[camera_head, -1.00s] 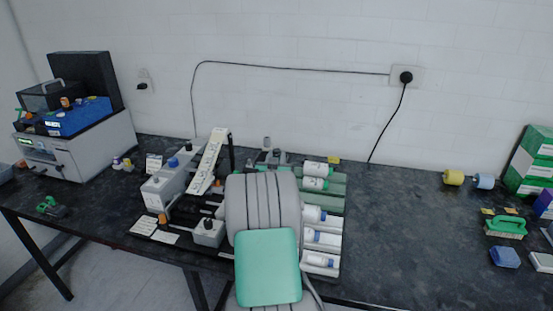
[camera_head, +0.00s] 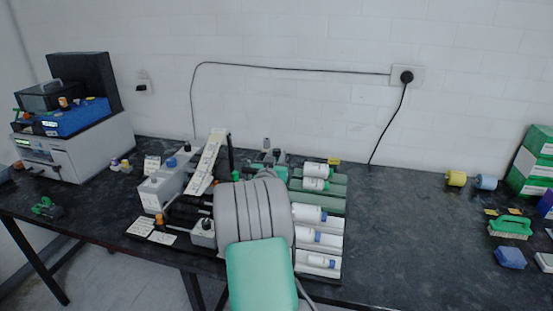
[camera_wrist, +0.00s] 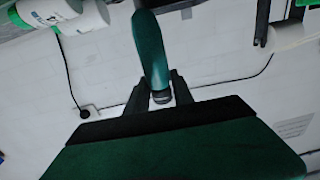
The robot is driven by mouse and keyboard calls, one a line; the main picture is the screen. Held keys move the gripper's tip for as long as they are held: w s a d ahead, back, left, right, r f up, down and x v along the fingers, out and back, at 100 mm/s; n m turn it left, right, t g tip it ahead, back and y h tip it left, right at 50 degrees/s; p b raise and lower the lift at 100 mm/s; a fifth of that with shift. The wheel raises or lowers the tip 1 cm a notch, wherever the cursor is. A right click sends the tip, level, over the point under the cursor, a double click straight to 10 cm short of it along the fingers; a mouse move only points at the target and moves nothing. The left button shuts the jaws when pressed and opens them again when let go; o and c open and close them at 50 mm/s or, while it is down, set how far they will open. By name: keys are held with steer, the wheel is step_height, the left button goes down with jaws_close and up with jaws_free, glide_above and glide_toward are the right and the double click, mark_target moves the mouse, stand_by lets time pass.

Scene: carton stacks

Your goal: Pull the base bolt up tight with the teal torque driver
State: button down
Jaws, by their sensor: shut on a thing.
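The teal torque driver (camera_wrist: 150,50) shows as a dark teal handle in the wrist view. My gripper (camera_wrist: 162,88) is shut on its dark lower end, and the handle points away from the jaws. In the head view my arm covers much of the middle of the bench, and my gripper (camera_head: 268,158) is small and partly hidden behind it. The fixture on the bench has a grey box (camera_head: 156,193), a slanted white panel (camera_head: 208,162) and a small grey block with a black knob (camera_head: 203,234). I cannot make out the base bolt.
White bottles (camera_head: 318,238) lie in a rack right of my arm. A grey instrument (camera_head: 80,150) with a blue tray stands at far left. A green brush (camera_head: 510,227) and green boxes (camera_head: 538,160) are at far right.

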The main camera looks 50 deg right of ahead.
mark_target(277, 150)
steer(key=shift+r+p, duration=0.6)
steer(key=shift+r, duration=1.55)
steer(key=shift+w+r, duration=0.2)
steer(key=shift+r, duration=0.8)
steer(key=shift+w+a+f, duration=0.1)
steer(key=shift+a, duration=0.05)
steer(key=shift+f, duration=0.25)
